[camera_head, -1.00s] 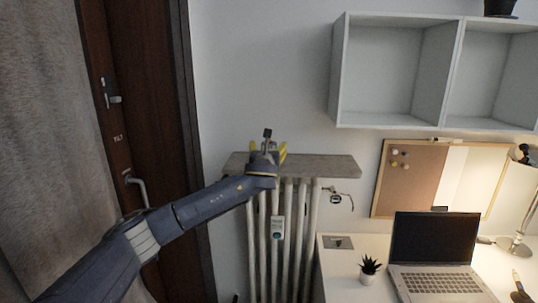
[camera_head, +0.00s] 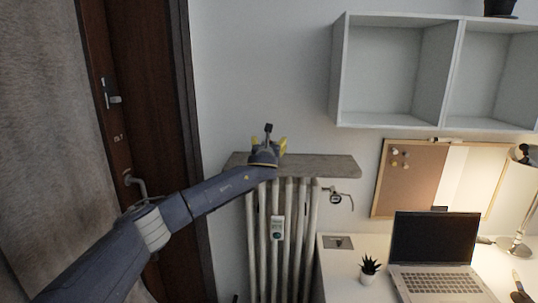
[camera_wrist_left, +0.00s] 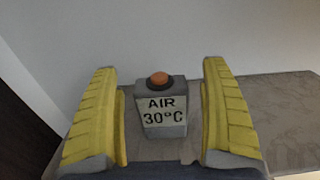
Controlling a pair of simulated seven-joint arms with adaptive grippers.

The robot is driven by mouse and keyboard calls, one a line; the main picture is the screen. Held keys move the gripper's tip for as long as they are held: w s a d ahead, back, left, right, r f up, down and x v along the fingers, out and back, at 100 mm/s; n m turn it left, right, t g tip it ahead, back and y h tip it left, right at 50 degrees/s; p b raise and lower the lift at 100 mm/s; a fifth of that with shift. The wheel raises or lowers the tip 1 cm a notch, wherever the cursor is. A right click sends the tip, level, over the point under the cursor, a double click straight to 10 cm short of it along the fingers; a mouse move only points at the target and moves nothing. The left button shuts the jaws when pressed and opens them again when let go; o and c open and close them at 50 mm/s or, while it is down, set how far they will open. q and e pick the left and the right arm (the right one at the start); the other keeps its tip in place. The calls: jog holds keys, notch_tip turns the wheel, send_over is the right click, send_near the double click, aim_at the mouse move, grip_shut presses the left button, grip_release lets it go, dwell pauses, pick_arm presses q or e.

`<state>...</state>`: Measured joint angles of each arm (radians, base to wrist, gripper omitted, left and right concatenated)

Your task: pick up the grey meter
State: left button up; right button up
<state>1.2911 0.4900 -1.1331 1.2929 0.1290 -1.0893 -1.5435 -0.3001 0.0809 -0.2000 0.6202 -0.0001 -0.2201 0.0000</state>
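The grey meter (camera_wrist_left: 163,108) is a small box with an orange knob on top and a label reading AIR 30°C. In the left wrist view it stands upright on the grey shelf board, between the two yellow fingers of my left gripper (camera_wrist_left: 160,85). A gap shows on both sides of it, so the fingers are open and apart from it. In the head view my left gripper (camera_head: 269,147) is over the left part of the board, and I cannot make out the meter there. My right gripper is not in view.
The shelf board (camera_head: 325,165) lies above a white radiator (camera_head: 289,245) that carries a small white device (camera_head: 277,228). The wall is close behind. To the right are a desk with a laptop (camera_head: 435,250), a plant (camera_head: 369,268) and a wall shelf (camera_head: 395,75). The board's right half is clear.

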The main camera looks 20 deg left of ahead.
pick_arm(q)
jog(key=c, duration=1.3)
jog(key=shift+c, duration=0.7)
jog(key=shift+r, duration=0.1)
